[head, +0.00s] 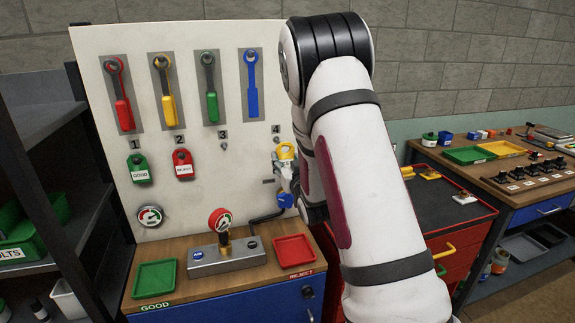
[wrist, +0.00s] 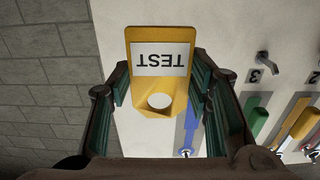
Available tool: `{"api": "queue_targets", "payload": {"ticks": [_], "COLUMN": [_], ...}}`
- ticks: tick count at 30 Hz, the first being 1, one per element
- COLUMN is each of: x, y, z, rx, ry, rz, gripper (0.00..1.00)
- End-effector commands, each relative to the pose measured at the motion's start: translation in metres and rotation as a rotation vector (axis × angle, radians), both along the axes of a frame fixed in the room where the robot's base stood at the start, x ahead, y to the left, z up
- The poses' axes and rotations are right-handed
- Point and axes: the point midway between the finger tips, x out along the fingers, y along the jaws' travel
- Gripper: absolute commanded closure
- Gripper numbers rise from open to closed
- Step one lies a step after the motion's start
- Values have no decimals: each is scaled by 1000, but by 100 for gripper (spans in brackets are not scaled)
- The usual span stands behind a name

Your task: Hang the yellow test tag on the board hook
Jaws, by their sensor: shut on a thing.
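The yellow test tag (wrist: 163,52), with a white TEST label and a round hole, is between the fingers of my gripper (wrist: 160,84) in the wrist view, where it appears upside down. In the head view the tag (head: 286,152) shows small beside my gripper (head: 284,167), just in front of the white board (head: 215,190). The gripper is shut on the tag. Hook 4 (head: 276,138) shows just above the tag in the head view; in the wrist view I cannot see it. Hook 3 (head: 224,145) is empty, and it also shows in the wrist view (wrist: 264,60).
A green GOOD tag (head: 139,168) and a red REJECT tag (head: 182,164) hang left of hook 3. Several coloured wrenches hang above. Below stand a grey gauge block (head: 227,256), a green tray (head: 154,278) and a red tray (head: 294,250).

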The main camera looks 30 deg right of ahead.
Motion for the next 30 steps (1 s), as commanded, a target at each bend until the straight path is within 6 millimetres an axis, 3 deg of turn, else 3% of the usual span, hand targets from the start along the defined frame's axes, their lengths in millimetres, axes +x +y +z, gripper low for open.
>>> {"api": "queue_targets", "payload": {"ticks": [30], "x": [54], "y": [-15], "z": [-5], "rx": [0], "ry": [0], "rz": [0], "gripper": [81]}}
